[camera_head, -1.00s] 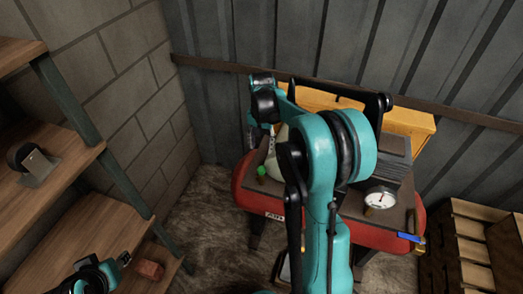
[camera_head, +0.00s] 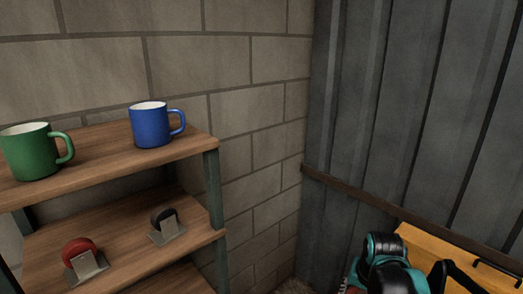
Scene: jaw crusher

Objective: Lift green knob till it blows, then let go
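The green knob is outside the current head view, as is the red machine it sat on. A black and teal part of my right arm (camera_head: 385,265) shows at the bottom right, in front of an orange-yellow box. Its gripper fingers are below the picture edge and cannot be seen. My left gripper is also out of view.
A wooden shelf unit (camera_head: 105,190) stands at the left against a block wall. A green mug (camera_head: 32,152) and a blue mug (camera_head: 150,126) stand on its top board. A red round item (camera_head: 80,252) and a black round item (camera_head: 164,220) sit below. The orange-yellow box (camera_head: 425,246) is by the metal wall.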

